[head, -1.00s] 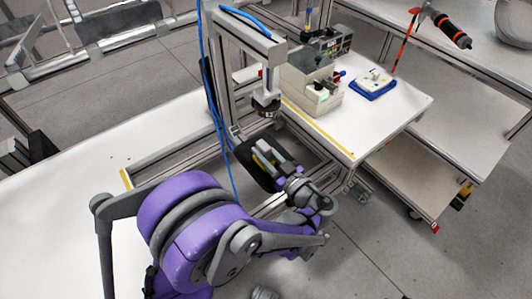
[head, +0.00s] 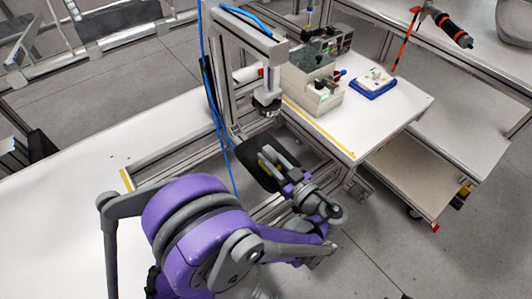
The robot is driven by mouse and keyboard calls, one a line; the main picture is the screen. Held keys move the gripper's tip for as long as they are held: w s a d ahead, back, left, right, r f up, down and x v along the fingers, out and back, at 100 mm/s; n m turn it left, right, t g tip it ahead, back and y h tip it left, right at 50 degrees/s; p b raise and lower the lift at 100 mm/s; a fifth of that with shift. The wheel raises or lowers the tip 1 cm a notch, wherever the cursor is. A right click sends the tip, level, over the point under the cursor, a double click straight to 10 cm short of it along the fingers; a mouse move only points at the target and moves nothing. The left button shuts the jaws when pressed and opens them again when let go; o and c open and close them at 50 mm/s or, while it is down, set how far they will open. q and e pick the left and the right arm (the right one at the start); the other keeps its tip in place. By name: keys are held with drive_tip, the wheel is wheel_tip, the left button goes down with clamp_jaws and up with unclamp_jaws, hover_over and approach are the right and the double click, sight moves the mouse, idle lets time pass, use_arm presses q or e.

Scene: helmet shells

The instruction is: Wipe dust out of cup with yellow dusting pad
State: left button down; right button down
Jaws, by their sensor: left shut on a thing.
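The black cup (head: 248,160) is a dark, open shell below the press head of the metal frame. My left gripper (head: 270,160) reaches over it from the lower right, with its grey fingers at the cup's opening. It is shut on the yellow dusting pad (head: 264,168), of which only a small yellow part shows between the fingers and the cup. The fingers hide part of the cup's inside. I cannot tell whether the pad touches the cup wall, and dust is too small to see. My right gripper is not in view.
The press head (head: 268,102) hangs close above the cup, on a metal frame (head: 250,40) with blue hoses. White tabletops (head: 70,200) lie to the left and right. A grey control box (head: 312,90) and a blue tray (head: 373,84) stand on the right one.

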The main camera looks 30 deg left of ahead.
sight(264, 149)
use_arm(q)
drive_tip(key=shift+d, duration=0.4)
drive_tip(key=shift+a, duration=0.25)
drive_tip(key=shift+x, duration=1.55)
drive_tip(key=shift+r+p, duration=1.7)
drive_tip(key=shift+r, duration=0.55)
drive_tip(key=v, duration=1.5)
drive_tip(key=shift+b, duration=0.3)
drive_tip(key=shift+f, duration=0.1)
